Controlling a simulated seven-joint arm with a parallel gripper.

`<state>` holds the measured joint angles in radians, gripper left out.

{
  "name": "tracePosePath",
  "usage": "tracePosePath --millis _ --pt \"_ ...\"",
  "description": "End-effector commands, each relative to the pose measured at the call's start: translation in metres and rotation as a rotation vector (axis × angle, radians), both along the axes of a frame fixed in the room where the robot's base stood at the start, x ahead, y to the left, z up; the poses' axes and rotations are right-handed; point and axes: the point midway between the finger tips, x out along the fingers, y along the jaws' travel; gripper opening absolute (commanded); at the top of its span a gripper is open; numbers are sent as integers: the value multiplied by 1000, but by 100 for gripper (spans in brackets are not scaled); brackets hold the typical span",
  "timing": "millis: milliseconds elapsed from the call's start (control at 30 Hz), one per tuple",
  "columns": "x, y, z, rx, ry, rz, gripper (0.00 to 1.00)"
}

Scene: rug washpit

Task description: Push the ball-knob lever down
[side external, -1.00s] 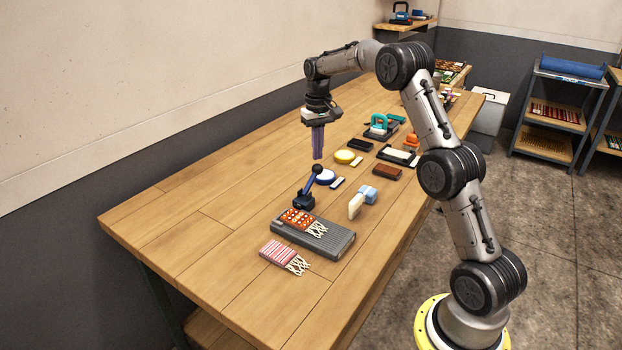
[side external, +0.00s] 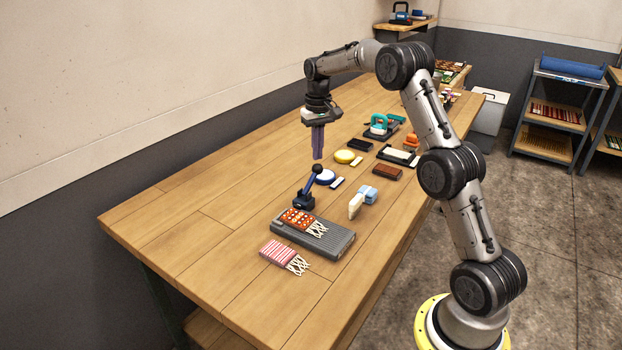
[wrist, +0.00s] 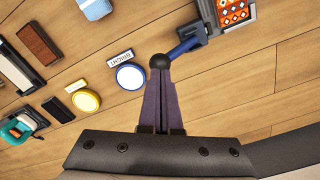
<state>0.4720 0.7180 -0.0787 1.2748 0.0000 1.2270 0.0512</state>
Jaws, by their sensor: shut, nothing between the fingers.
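The ball-knob lever (side external: 310,186) has a dark blue arm tilted upward from a blue base (side external: 304,201), with a black ball knob (side external: 317,168) at its top. It also shows in the wrist view as a blue arm (wrist: 186,47) with the black knob (wrist: 159,62) at the fingertips. My gripper (side external: 318,157) points straight down with its purple fingers shut and empty. Its tips are just above the knob. I cannot tell whether they touch it.
A grey ribbed block with an orange patterned rug piece (side external: 297,219) lies in front of the lever. A round blue-rimmed white dish (side external: 325,177) and a white label sit just behind it. A yellow dish (side external: 344,156) is farther back. The table's left side is clear.

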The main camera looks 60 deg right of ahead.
Motion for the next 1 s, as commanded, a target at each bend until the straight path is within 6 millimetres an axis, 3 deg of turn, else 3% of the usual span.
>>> tracePosePath --millis 1000 --pt "-1 -4 -37 3 4 0 0"
